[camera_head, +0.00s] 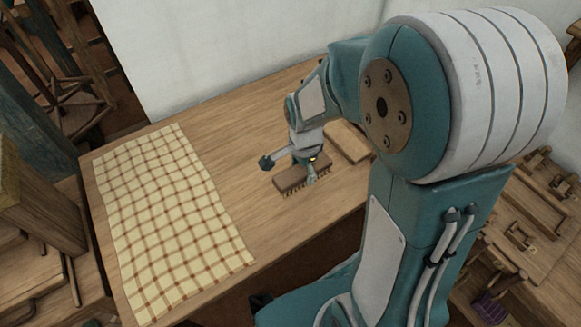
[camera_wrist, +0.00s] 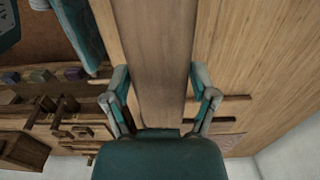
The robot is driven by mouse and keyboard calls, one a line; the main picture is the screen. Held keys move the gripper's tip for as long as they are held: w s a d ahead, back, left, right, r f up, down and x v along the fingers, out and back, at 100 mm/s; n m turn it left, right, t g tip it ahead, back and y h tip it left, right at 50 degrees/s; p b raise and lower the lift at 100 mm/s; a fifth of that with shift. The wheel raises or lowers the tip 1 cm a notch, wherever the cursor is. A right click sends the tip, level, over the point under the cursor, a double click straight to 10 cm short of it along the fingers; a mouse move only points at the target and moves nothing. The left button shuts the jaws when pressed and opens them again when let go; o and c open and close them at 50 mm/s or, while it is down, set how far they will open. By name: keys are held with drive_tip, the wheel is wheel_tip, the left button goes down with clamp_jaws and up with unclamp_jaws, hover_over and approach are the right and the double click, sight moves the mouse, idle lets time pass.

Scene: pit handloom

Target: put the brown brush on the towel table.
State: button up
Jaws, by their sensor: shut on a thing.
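The brown brush (camera_head: 303,177) has a wooden back and pale bristles pointing down. It is at the middle of the wooden table (camera_head: 255,130), right of the yellow checkered towel (camera_head: 170,215). My gripper (camera_head: 290,164) is above the brush and shut on it. In the wrist view the fingers (camera_wrist: 160,85) sit on either side of the brush's brown back (camera_wrist: 155,50). I cannot tell whether the bristles touch the tabletop or hang slightly above it.
A flat wooden block (camera_head: 348,142) lies on the table just behind and right of my gripper. A pale wall (camera_head: 220,50) stands along the table's far edge. Bare tabletop lies between the towel and the brush. Wooden loom parts (camera_head: 535,215) stand at the right.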

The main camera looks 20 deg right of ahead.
drive_tip(key=w+f, duration=0.6)
drive_tip(key=w, duration=0.1)
drive_tip(key=shift+w+d+f, duration=0.1)
drive_tip(key=shift+w+f, duration=0.2)
drive_tip(key=shift+f, duration=0.05)
drive_tip(key=shift+w+f, duration=0.15)
drive_tip(key=shift+f, duration=0.8)
drive_tip(key=shift+w+f, duration=0.15)
drive_tip(key=shift+f, duration=0.8)
drive_tip(key=shift+f, duration=0.1)
drive_tip(key=o, duration=1.1)
